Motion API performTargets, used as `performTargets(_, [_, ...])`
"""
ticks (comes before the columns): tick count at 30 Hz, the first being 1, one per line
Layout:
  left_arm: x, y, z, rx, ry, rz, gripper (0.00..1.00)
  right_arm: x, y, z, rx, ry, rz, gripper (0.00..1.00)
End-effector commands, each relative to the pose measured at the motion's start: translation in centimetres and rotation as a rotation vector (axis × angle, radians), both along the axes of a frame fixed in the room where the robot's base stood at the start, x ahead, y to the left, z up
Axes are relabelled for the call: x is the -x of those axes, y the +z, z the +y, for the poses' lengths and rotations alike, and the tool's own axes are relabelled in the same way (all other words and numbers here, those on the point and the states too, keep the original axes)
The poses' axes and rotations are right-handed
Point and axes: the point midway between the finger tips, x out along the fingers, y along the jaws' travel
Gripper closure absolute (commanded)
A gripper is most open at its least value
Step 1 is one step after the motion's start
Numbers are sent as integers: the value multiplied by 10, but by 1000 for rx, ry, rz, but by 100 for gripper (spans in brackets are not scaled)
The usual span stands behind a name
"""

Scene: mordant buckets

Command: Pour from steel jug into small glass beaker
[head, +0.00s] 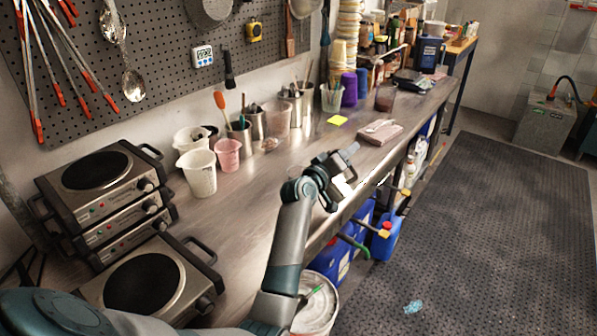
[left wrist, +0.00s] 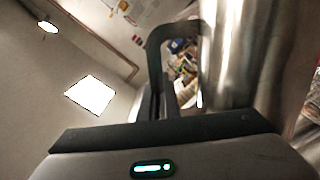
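A steel jug (left wrist: 250,70) fills the right of the left wrist view as a large shiny wall, with a dark handle (left wrist: 160,45) looping out to its left. My left gripper (head: 338,168) is over the front part of the bench in the head view. Its fingers are at the handle and look shut on it. In the head view the jug is mostly hidden behind the gripper, with a bright patch (head: 343,187) below. I cannot single out the small glass beaker; a glass vessel with dark red liquid (head: 385,97) stands farther back. My right gripper is not in view.
Hot plates (head: 130,190) stand at the near left. White (head: 199,172) and pink (head: 228,155) plastic jugs and steel pots line the wall. A pinkish block (head: 379,132) and a yellow note (head: 337,120) lie beyond the gripper. A white bucket (head: 318,310) is below the bench edge.

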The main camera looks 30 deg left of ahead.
Motion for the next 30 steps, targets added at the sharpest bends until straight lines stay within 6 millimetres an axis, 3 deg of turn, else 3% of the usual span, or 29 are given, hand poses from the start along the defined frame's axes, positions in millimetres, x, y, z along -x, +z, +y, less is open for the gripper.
performTargets(30, [-1,8,4,36,1,-2,100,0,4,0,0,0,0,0])
